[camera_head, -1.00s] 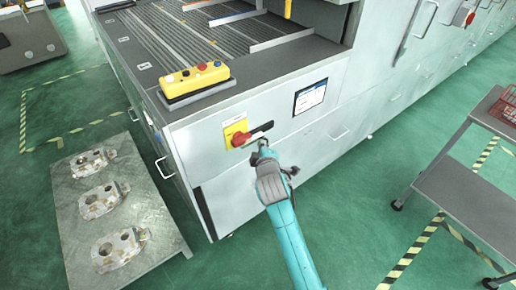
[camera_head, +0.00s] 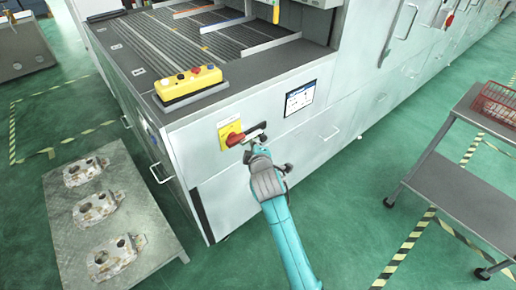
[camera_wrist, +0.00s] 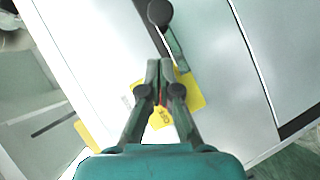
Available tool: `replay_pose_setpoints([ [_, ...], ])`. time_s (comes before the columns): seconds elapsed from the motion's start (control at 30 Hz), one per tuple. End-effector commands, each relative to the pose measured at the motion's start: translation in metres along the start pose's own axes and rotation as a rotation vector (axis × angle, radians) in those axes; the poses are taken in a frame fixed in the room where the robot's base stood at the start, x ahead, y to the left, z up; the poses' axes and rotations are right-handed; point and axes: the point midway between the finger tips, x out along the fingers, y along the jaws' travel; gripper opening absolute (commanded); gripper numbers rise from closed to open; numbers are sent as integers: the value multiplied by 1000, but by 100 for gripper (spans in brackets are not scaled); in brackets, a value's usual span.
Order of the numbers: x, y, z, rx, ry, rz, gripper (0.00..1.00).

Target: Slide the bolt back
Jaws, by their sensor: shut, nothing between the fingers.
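The bolt shows in the head view as a small pale bar (camera_head: 254,135) on a dark strip (camera_head: 264,127), right of the red rotary switch (camera_head: 234,139) on its yellow plate (camera_head: 226,129). In the wrist view, a dark round knob (camera_wrist: 160,12) and a grey-green bar (camera_wrist: 178,50) lie on the dark strip beyond the fingertips. My gripper (camera_head: 257,145) is shut and empty, close in front of the panel by the bolt. In the wrist view, my fingers (camera_wrist: 162,68) cover part of the yellow plate (camera_wrist: 193,97). I cannot tell whether they touch the bolt.
The yellow button box (camera_head: 188,84) sits on the machine top. A metal table (camera_head: 150,225) with castings stands left; a grey cart (camera_head: 455,185) with a red basket stands right.

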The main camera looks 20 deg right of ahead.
Motion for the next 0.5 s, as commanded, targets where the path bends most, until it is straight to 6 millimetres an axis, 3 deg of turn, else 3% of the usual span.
replay_pose_setpoints([
  [0.3, -61, -2, 2, -1, -1, -2, 0],
  [0.5, -87, -2, 1, -1, -1, -1, 0],
])
